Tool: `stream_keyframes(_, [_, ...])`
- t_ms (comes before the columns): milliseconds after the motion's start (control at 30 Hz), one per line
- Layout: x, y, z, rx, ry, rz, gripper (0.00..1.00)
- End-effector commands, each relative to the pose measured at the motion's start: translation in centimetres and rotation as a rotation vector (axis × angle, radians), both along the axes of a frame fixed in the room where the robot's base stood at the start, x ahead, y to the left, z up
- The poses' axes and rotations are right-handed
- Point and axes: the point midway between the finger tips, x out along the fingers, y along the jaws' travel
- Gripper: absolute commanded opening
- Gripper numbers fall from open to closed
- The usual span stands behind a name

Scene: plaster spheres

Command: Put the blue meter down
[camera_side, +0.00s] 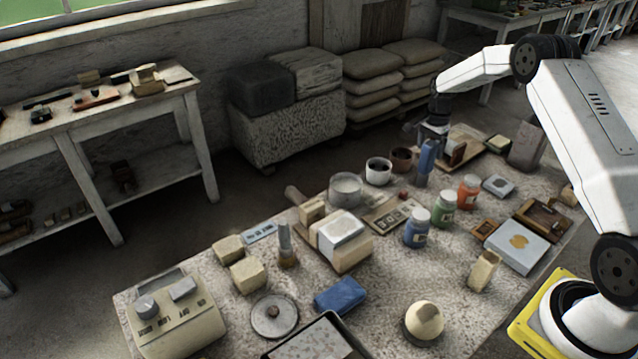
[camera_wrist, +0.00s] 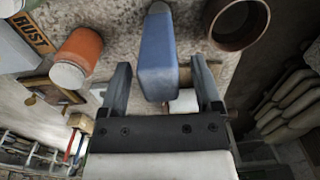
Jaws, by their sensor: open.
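A blue upright block-like thing, which looks like the blue meter (camera_side: 427,157), stands at the far part of the table just under my gripper (camera_side: 432,132), with a greyish lower part. In the wrist view the blue meter (camera_wrist: 158,55) is between the two fingers of my gripper (camera_wrist: 162,80). The fingers are spread, with a gap on each side of it, so no grip shows. Its foot is hard to make out in the side view. Another blue block (camera_side: 340,295) lies flat near the table's front.
An orange jar (camera_side: 468,192), green jar (camera_side: 444,208) and blue jar (camera_side: 417,228) stand close by. A brown cup (camera_side: 401,159) and dark-filled white cup (camera_side: 378,171) are to the left. The stone table (camera_side: 385,285) is cluttered, with small bare patches in front.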

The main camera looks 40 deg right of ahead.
Motion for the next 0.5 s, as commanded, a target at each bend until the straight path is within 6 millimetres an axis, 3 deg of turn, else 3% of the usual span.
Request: stream_keyframes(500, [0.0, 0.0, 8.0, 0.000, -0.001, 0.000, 0.82])
